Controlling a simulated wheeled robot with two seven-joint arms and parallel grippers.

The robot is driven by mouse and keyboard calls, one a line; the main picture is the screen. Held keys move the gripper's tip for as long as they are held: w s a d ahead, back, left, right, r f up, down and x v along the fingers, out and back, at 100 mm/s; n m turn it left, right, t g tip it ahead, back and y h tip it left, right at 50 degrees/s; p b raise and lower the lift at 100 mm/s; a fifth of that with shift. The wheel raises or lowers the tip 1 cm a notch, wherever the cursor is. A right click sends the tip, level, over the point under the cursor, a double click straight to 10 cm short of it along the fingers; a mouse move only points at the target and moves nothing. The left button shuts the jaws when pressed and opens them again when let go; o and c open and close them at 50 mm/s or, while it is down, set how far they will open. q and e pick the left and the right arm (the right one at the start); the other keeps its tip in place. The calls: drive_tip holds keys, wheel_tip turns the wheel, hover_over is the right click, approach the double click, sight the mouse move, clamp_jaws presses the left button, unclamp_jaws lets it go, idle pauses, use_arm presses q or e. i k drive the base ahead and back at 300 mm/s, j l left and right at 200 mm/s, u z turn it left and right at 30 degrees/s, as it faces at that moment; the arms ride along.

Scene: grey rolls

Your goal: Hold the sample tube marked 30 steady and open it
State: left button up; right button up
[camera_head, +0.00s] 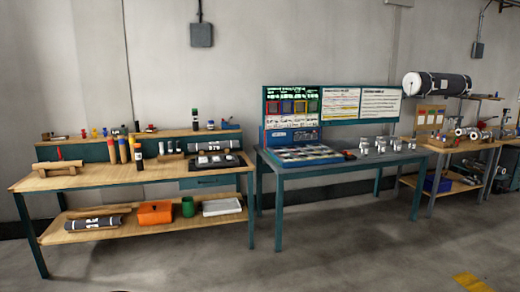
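No number 30 can be read on anything, so I cannot tell which item is the sample tube. On the left workbench (95,180) stand several upright tubes. One dark tube with a white band and orange parts (138,156) stands at the middle. An orange-topped tube (113,152) and a brown tube (124,150) stand just left of it. A dark tube with a green top (195,119) stands on the raised back shelf (160,134). Neither of my grippers is in view.
The lower shelf (70,238) holds an orange box (155,212), a green cup (188,207) and a white tray (222,207). A teal table (345,162) with a display board (340,103) stands to the right. The floor in front (350,255) is clear.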

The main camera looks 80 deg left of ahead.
sight(138, 154)
drive_tip(key=j+u, duration=0.2)
drive_tip(key=u, duration=0.25)
drive_tip(key=j+u, duration=0.25)
drive_tip(key=u, duration=0.15)
drive_tip(key=j+u, duration=0.25)
drive_tip(key=u, duration=0.2)
drive_tip(key=j+u, duration=0.2)
drive_tip(key=u, duration=0.2)
drive_tip(key=i+j+u, duration=0.1)
drive_tip(key=u, duration=0.35)
drive_tip(key=i+j+u, duration=0.1)
drive_tip(key=j+u, duration=0.15)
drive_tip(key=u, duration=0.15)
drive_tip(key=i+j+u, duration=0.2)
drive_tip(key=i+j, duration=0.15)
drive_tip(key=i+j+u, duration=0.2)
drive_tip(key=i, duration=0.3)
drive_tip(key=i+j+u, duration=0.2)
drive_tip(key=i, duration=0.25)
drive_tip(key=i+j+u, duration=0.25)
drive_tip(key=i, duration=0.2)
drive_tip(key=i+j, duration=0.1)
drive_tip(key=i, duration=0.45)
